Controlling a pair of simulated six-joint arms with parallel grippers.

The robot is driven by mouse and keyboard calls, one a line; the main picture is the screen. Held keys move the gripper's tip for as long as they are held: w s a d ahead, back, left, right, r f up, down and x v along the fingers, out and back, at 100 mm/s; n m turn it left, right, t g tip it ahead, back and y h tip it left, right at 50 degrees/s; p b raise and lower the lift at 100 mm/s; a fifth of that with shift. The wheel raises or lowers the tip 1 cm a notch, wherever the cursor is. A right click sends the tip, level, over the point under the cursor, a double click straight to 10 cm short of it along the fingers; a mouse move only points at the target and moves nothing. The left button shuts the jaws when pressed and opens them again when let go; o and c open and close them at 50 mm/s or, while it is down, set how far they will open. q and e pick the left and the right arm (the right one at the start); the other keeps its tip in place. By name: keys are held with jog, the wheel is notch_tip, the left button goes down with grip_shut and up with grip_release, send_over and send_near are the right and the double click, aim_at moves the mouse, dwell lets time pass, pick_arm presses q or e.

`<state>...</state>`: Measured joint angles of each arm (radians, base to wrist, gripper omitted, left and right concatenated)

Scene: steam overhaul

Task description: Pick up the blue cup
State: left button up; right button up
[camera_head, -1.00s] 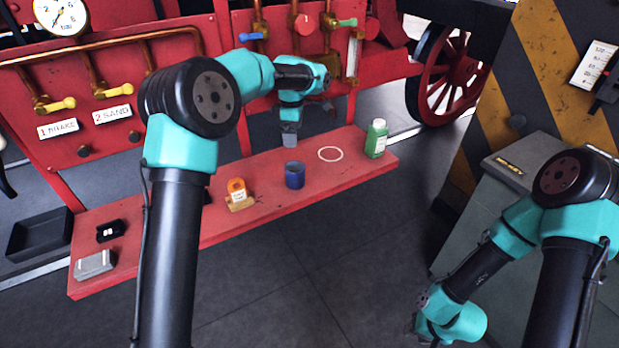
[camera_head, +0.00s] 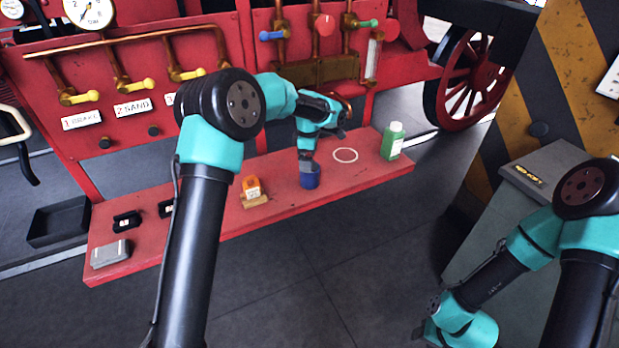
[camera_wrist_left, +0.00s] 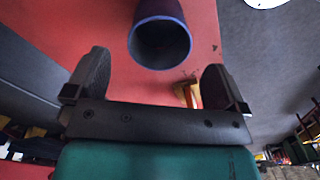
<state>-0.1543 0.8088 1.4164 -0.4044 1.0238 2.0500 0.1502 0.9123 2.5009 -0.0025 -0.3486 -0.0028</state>
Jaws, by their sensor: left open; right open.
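The blue cup (camera_head: 311,179) stands upright on the red shelf (camera_head: 350,190). My left gripper (camera_head: 306,156) reaches down over the cup and hides part of its rim. In the left wrist view my left gripper (camera_wrist_left: 156,64) is open, with its two dark fingers apart. The cup (camera_wrist_left: 160,40) shows there with its round mouth facing the camera, ahead of the gap between the fingers. Contact cannot be made out. My right gripper (camera_head: 428,332) is low at the bottom right, open, dark and partly hidden by its own arm, far from the cup.
On the shelf, an orange item on a wooden block (camera_head: 252,192) stands left of the cup. Red panel pipes and valves (camera_head: 320,65) rise behind. A grey cabinet (camera_head: 545,175) stands at right.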

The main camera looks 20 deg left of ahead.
aim_at(309, 175)
pick_arm(q)
jog(key=shift+f, duration=1.3)
jog(key=shift+a+f, duration=0.1)
jog(key=shift+f, duration=2.5)
jog(key=shift+c, duration=0.4)
jog(key=c, duration=1)
jog(key=shift+o, duration=0.2)
jog(key=shift+r, duration=0.1)
